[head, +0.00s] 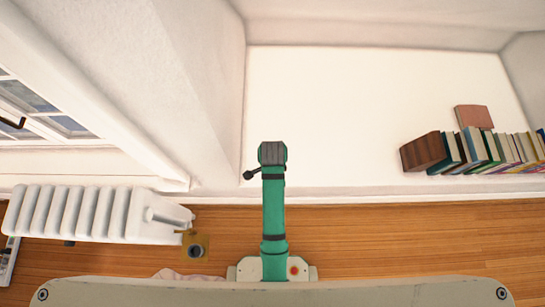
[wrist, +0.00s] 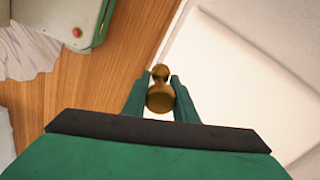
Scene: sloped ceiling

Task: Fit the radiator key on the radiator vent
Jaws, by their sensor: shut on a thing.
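My gripper (wrist: 159,88) is shut on a small brass piece, which looks like the radiator key (wrist: 160,97). Its rounded end sticks out a little past the green fingertips. In the head view my arm reaches forward over the floor toward the white wall, and I cannot make out the fingers or key there. The white ribbed radiator (head: 85,212) stands at the left under the window, apart from my arm. A small brownish fitting (head: 183,231) shows at its right end. It may be the vent, but it is too small to tell.
A row of books (head: 480,150) stands at the right. Pale crumpled cloth (wrist: 25,50) lies on the wooden floor (wrist: 140,40). Floor right of my arm is clear.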

